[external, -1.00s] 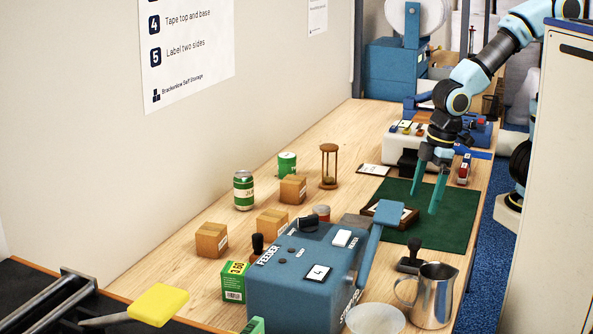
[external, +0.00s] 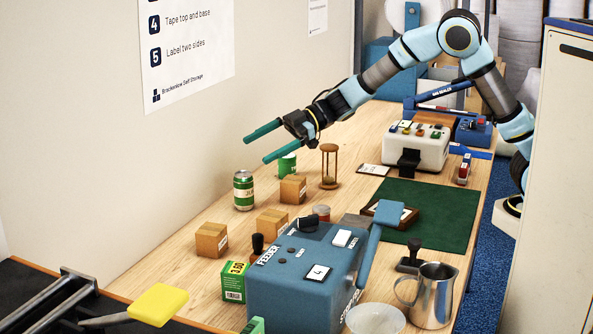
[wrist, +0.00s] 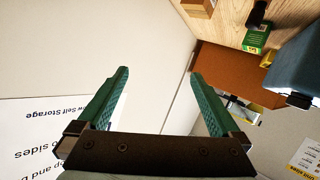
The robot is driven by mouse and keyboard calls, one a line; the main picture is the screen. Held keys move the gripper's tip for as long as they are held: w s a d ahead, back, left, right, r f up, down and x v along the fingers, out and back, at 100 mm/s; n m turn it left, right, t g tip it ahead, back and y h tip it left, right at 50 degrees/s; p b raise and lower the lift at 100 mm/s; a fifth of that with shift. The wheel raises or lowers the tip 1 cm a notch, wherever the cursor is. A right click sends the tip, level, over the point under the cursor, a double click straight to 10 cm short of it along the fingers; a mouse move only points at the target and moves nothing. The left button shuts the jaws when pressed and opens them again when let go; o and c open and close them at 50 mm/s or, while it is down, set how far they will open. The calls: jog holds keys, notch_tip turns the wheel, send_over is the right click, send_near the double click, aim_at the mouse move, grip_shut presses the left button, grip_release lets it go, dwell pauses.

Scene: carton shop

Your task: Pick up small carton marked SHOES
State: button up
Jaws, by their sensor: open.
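Three small brown cartons stand on the wooden bench: a left carton (external: 212,240), a middle carton (external: 272,225) and a back carton (external: 293,189). Each has a pale label on a side, too small to read, so I cannot tell which is marked SHOES. My gripper (external: 255,145) is open and empty, with green fingers. It is in the air above and behind the cartons, pointing left toward the wall. In the wrist view my gripper (wrist: 160,90) faces the wall, and part of a carton (wrist: 198,7) shows at the top edge.
A green-labelled can (external: 244,191), a green tin (external: 287,164) and an hourglass (external: 329,167) stand near the back carton. The blue feeder machine (external: 300,280), a green box (external: 234,282) and a dark-handled stamp (external: 257,245) are in front. The green mat (external: 445,210) is mostly clear.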

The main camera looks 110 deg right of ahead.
jog(key=s+d+f+n+g+y, duration=0.1)
jog(key=s+f+n+g+y, duration=0.2)
jog(key=s+f+y, duration=0.4)
send_near(275, 213)
jog(key=shift+w+r+n+g, duration=0.2)
jog(key=shift+w+n+g, duration=0.1)
jog(key=shift+w+g, duration=0.15)
jog(key=shift+a+f, duration=0.1)
jog(key=shift+f, duration=0.05)
jog(key=p+x, duration=0.3)
jog(key=x, duration=0.7)
jog(key=shift+w+a+f, duration=0.1)
jog(key=shift+w+a, duration=0.05)
jog(key=shift+w, duration=0.1)
